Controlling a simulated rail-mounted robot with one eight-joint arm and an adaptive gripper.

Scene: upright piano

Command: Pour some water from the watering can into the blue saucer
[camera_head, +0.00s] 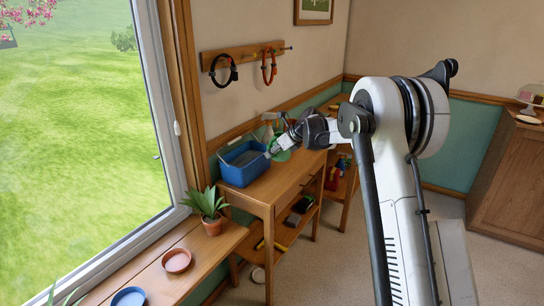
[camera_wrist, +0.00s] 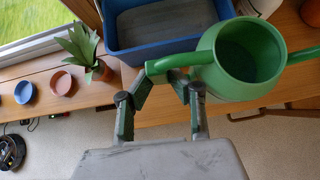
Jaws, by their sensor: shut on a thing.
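The green watering can (camera_wrist: 243,62) is right of centre in the wrist view, its round open top facing the camera. A green tubular part (camera_wrist: 178,63) reaches left from it, over my fingertips. My gripper (camera_wrist: 163,80) is shut on the can at this part; the exact contact is partly hidden. In the head view the can (camera_head: 283,153) shows as a bit of green beside my gripper (camera_head: 275,149), at the blue tub. The blue saucer (camera_head: 129,297) lies on the windowsill at the bottom, well away from the can; it also shows at the wrist view's left (camera_wrist: 25,92).
A blue tub (camera_head: 235,172) stands on the wooden table (camera_head: 275,185), close to my gripper. On the sill (camera_head: 205,250) are a terracotta saucer (camera_head: 176,260) and a potted plant (camera_head: 208,204), between table and blue saucer. The window frame (camera_head: 160,100) borders the sill.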

